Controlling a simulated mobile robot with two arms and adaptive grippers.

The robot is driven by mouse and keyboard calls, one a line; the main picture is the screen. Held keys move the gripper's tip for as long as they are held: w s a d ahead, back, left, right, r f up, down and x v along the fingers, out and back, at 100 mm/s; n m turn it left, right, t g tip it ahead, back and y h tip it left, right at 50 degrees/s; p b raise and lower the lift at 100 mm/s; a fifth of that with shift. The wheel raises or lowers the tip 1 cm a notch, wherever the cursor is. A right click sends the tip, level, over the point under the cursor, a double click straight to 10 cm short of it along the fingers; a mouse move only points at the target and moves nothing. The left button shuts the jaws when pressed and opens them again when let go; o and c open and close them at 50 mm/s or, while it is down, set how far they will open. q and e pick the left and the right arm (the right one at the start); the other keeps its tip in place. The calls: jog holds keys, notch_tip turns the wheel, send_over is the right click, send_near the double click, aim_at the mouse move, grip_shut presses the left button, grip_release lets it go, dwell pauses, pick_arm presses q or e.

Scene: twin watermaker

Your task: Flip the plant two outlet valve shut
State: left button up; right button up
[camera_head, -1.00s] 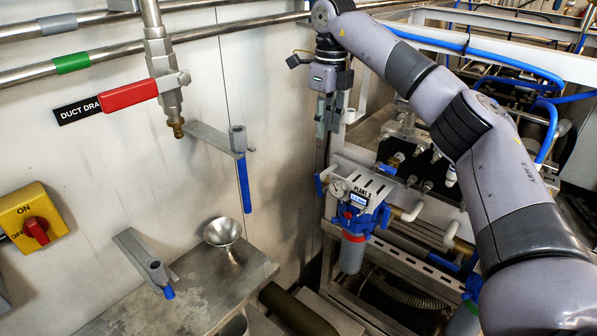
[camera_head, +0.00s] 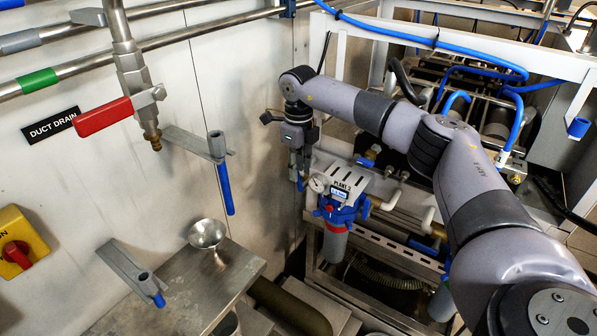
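The PLANT 2 unit (camera_head: 342,205), a blue and white housing with a small display and a round gauge, stands on the metal frame right of the wall panel. A small blue handle (camera_head: 300,182) shows at its left side, next to my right gripper. Another small blue handle (camera_head: 366,161) shows behind the unit. I cannot tell which handle is the outlet valve. My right gripper (camera_head: 297,170) points down, left of the unit and close to the first handle. Whether it touches the handle, and how its fingers are set, is too small to tell. My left gripper is out of view.
A red-handled DUCT DRAIN valve (camera_head: 103,117) hangs from pipes on the left wall. A metal funnel (camera_head: 207,234) stands on a steel shelf (camera_head: 190,305). A yellow switch box (camera_head: 18,243) is at far left. White frame bars (camera_head: 470,55) and blue hoses surround my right arm.

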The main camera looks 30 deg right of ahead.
aim_at(300, 179)
jog(key=shift+f, duration=1.45)
grip_shut()
